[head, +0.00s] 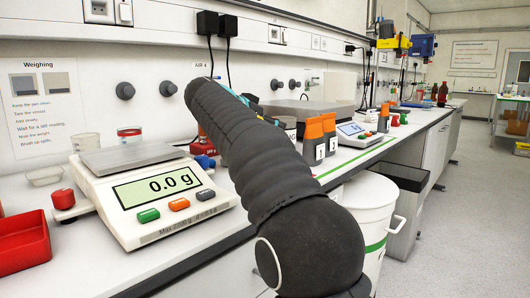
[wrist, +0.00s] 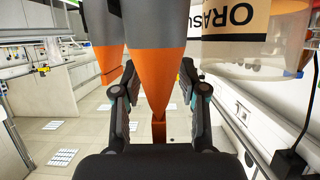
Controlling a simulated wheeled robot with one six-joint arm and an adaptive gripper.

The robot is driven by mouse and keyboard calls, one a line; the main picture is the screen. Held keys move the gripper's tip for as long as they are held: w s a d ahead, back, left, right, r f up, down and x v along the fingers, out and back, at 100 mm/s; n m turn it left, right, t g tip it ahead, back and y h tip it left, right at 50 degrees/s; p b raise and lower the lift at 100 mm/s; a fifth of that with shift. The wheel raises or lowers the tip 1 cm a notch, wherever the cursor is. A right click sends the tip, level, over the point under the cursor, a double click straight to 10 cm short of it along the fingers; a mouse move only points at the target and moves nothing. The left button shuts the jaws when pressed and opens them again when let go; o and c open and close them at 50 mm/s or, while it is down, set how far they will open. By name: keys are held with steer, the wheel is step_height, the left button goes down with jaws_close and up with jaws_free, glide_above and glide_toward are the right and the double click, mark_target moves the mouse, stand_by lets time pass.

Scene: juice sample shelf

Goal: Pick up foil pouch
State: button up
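No thing is clearly marked as the foil pouch, and I cannot tell which one it is. In the wrist view a grey body with an orange tapered end (wrist: 156,70) hangs down from the top, between the fingers of my gripper (wrist: 157,105). The fingers are apart, with gaps on both sides of the orange part; no contact shows. A second grey and orange piece (wrist: 106,45) is just left of it. In the head view two grey packs with orange tops (head: 322,138) stand on the bench, right of my arm. My arm hides most of the gripper there.
A clear container with a black-lettered label (wrist: 230,45) is close on the right in the wrist view. A scale reading 0.0 g (head: 160,190) and a red tray (head: 22,242) are at left. A second scale (head: 358,135) is beyond my arm. White bin (head: 368,215) stands below the bench.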

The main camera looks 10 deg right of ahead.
jaws_close()
steer(key=shift+r, duration=0.1)
